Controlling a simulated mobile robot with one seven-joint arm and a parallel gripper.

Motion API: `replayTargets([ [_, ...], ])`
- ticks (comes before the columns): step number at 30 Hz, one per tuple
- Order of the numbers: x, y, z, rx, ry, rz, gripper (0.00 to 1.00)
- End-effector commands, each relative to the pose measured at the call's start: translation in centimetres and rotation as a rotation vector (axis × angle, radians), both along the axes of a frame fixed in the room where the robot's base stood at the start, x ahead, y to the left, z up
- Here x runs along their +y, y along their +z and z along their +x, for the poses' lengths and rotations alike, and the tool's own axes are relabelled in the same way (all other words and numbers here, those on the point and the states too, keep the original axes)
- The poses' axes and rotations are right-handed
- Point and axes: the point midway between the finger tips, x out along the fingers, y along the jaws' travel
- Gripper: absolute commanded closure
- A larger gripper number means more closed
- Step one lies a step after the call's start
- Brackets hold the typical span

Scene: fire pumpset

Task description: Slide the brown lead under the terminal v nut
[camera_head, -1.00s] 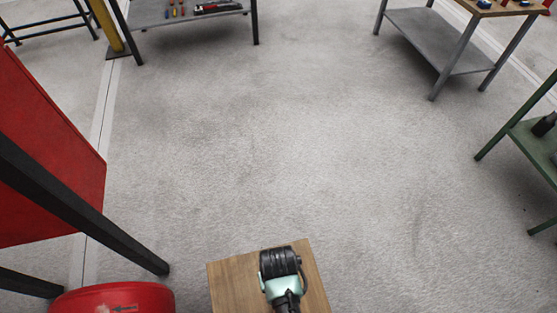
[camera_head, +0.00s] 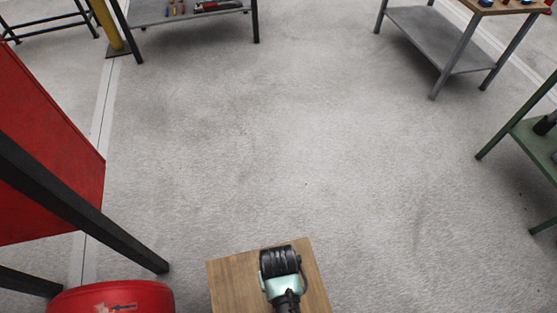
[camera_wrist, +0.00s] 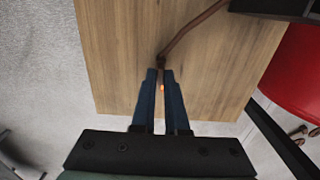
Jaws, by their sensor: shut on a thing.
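The brown lead (camera_wrist: 192,31) is in the wrist view. It runs from a dark part at the top right edge down to my gripper (camera_wrist: 161,74). The two blue fingers are shut on its lower end, over a wooden top (camera_wrist: 112,45). A small orange glint shows between the fingers below the grip. In the head view the end of my arm is above the same wooden top (camera_head: 232,284) and hides the fingers and the lead. I cannot make out the terminal v nut in either view.
A dark body (camera_wrist: 275,7) is at the wrist view's top right, with a red rounded body (camera_wrist: 298,65) beside the board. In the head view a red drum (camera_head: 112,298) and red panel (camera_head: 45,150) are at left. Open floor lies beyond; benches stand farther off.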

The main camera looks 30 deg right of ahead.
Motion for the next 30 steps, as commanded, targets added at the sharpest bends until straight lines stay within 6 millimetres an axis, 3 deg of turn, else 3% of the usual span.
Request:
replayTargets([
  [30,0.0,7.6,0.0,0.000,0.000,0.000,1.00],
])
